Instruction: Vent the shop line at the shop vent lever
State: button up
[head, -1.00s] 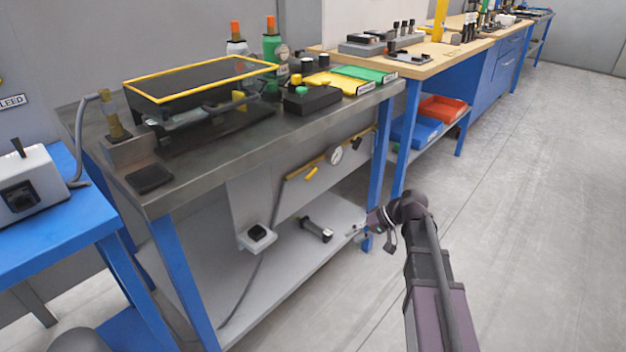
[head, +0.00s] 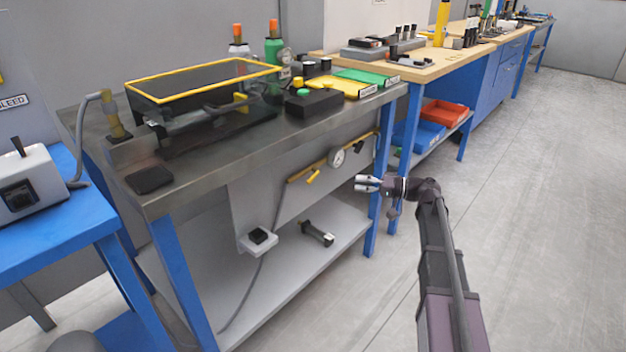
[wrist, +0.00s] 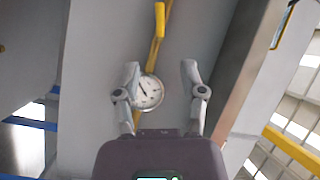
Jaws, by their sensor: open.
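A yellow lever (head: 313,177) hangs angled below a yellow pipe (head: 299,175) on the grey panel under the steel workbench. No label on it is readable, so I cannot tell for sure that it is the shop vent lever. A round white gauge (head: 337,157) sits on the same pipe, right of the lever. My gripper (head: 368,184) is open and empty, right of the lever and apart from it. In the wrist view the open fingers (wrist: 160,72) frame the gauge (wrist: 150,92) and pipe, with a yellow handle-like part (wrist: 160,20) at the top.
The steel workbench (head: 200,180) overhangs the panel, and its blue front leg (head: 371,215) stands close to my gripper. A lower shelf (head: 285,275) holds a black cylinder (head: 318,233). A white box (head: 258,239) with a black top is on the panel. Open floor lies right.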

aim_at(314, 177)
jog(key=shift+a, duration=0.15)
jog(key=shift+w+a, duration=0.3)
jog(key=shift+a, duration=1.95)
jog(key=shift+w+a, duration=0.3)
jog(key=shift+a, duration=1.95)
jog(key=shift+w+a, duration=0.3)
jog(key=shift+a, duration=1.95)
grip_shut()
